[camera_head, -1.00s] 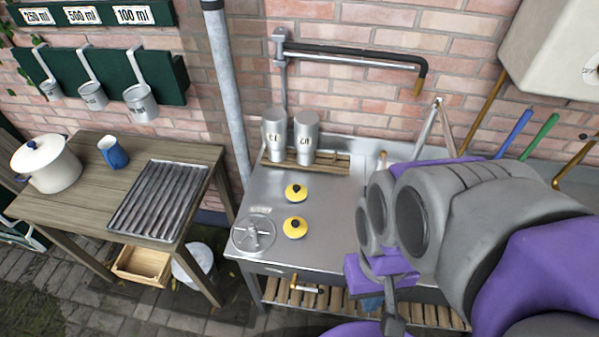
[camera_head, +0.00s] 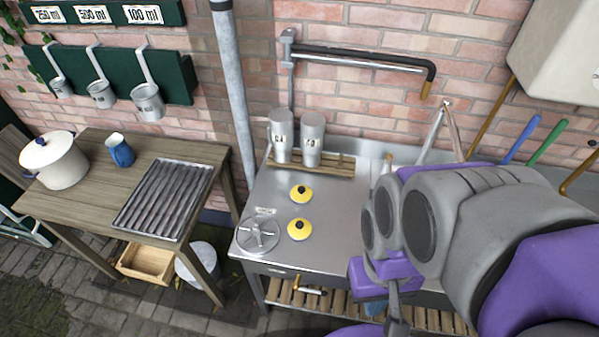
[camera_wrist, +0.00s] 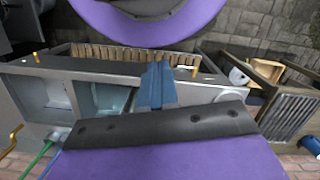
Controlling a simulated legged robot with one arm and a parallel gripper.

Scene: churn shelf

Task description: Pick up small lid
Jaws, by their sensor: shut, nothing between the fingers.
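The back lid (camera_head: 301,193) looks slightly smaller than the front lid (camera_head: 298,230), but distance makes this hard to judge. My gripper is right of both lids and apart from them, partly hidden by my arm in the head view. In the wrist view my gripper (camera_wrist: 158,72) is shut and empty, above the counter's front side. I cannot make out either lid in the wrist view.
A round metal spoked disc (camera_head: 258,234) lies left of the front lid. Two metal canisters (camera_head: 312,139) stand behind the lids on a wooden rack. A wooden table (camera_head: 100,150) at left holds a white pot (camera_head: 55,163), blue jug (camera_head: 120,150) and ridged tray (camera_head: 165,200).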

